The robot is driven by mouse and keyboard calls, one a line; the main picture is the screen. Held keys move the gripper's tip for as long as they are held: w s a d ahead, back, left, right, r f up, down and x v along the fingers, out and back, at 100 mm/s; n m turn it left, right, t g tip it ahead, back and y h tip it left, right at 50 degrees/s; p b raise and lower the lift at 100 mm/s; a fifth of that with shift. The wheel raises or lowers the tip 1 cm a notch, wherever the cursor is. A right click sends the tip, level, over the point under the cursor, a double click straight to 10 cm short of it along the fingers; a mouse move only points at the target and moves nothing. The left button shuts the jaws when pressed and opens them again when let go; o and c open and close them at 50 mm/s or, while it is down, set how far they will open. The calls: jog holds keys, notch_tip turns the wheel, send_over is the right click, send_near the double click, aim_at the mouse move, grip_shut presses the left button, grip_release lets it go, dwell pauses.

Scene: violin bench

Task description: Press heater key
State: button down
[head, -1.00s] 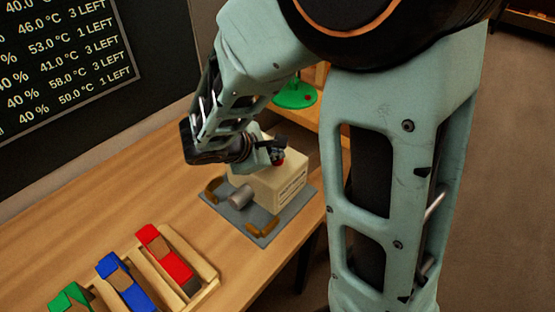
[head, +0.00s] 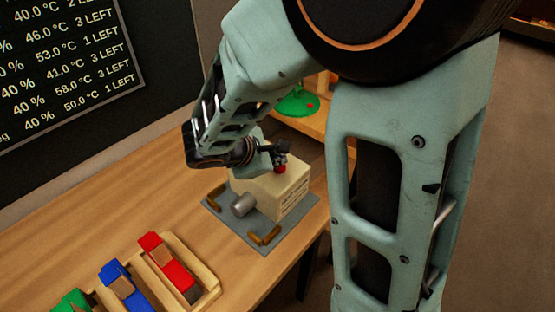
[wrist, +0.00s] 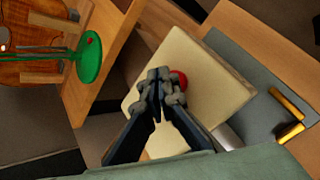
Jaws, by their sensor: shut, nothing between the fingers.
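A cream box (head: 268,190) with a red round key (head: 281,169) on top stands on a grey plate on the bench. A label is on its side, too small to read. My gripper (head: 281,151) is shut and empty, just above the red key. In the wrist view my fingertips (wrist: 160,76) point at the box top (wrist: 213,98), and the red key (wrist: 182,79) shows right beside them, partly hidden behind a finger. I cannot tell whether they touch.
The grey plate (head: 222,215) carries brown handles (head: 264,236) and a metal cylinder (head: 243,204). A wooden rack (head: 205,275) with red, blue and green blocks is at the front left. A green round stand (head: 298,103) sits on a shelf behind.

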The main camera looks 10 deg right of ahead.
aim_at(278, 168)
notch_tip(278, 168, up, 6)
jog(key=p, duration=0.4)
jog(key=shift+f, duration=0.15)
jog(key=shift+w, duration=0.1)
